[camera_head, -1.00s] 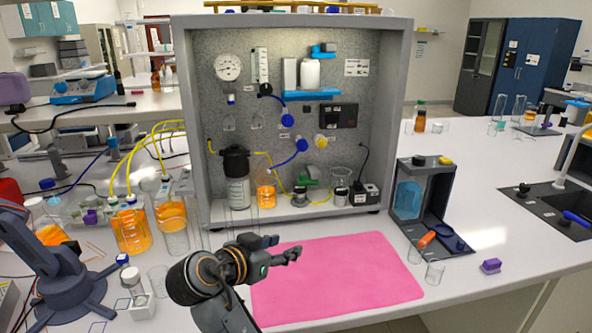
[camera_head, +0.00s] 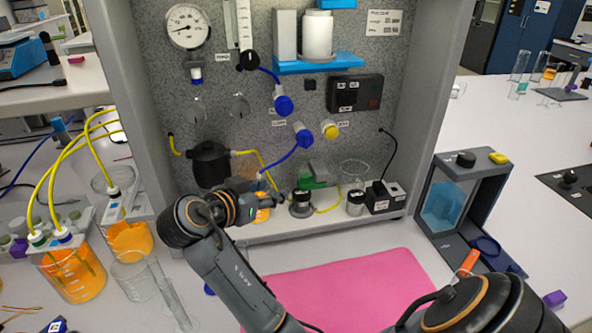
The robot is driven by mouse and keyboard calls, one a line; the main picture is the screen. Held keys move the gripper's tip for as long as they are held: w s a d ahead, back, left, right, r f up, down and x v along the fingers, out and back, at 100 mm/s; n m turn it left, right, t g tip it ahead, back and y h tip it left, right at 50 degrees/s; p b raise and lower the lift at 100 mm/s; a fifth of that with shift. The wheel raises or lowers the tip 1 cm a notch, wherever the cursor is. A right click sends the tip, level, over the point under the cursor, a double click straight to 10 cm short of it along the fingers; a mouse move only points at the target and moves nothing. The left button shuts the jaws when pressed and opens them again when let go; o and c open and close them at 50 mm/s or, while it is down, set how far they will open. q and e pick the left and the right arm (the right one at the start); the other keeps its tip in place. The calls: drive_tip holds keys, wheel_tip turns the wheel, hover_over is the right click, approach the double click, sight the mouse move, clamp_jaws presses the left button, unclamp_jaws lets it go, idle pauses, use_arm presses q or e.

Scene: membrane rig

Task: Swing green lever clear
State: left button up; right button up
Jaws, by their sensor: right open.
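The green lever (camera_head: 314,180) is a small green part low on the rig's back panel, just above the shelf and right of centre. A grey part covers some of it. My right gripper (camera_head: 271,199) is open, to the left of the lever and nearer to me. A clear gap shows between the fingertips and the lever, with nothing seen held. My left gripper is not in view.
A small dark-topped jar (camera_head: 301,204) stands close below the lever, with yellow tubing (camera_head: 327,208) beside it. A glass funnel (camera_head: 355,171) and black box (camera_head: 385,197) stand to the right. The pink mat (camera_head: 350,290) in front is partly under my arm.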

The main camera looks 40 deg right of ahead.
sight(302, 179)
drive_tip(key=p+x, duration=0.2)
drive_tip(key=x, duration=0.9)
drive_tip(key=shift+d+p, duration=0.4)
drive_tip(key=shift+d, duration=0.1)
drive_tip(key=shift+d+f, duration=0.15)
drive_tip(key=shift+d, duration=0.15)
drive_tip(key=shift+w+d+f, duration=0.15)
drive_tip(key=shift+d, duration=0.1)
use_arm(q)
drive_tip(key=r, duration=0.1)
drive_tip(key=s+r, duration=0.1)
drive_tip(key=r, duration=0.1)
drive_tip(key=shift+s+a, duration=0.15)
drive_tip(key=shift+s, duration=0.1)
use_arm(e)
clamp_jaws()
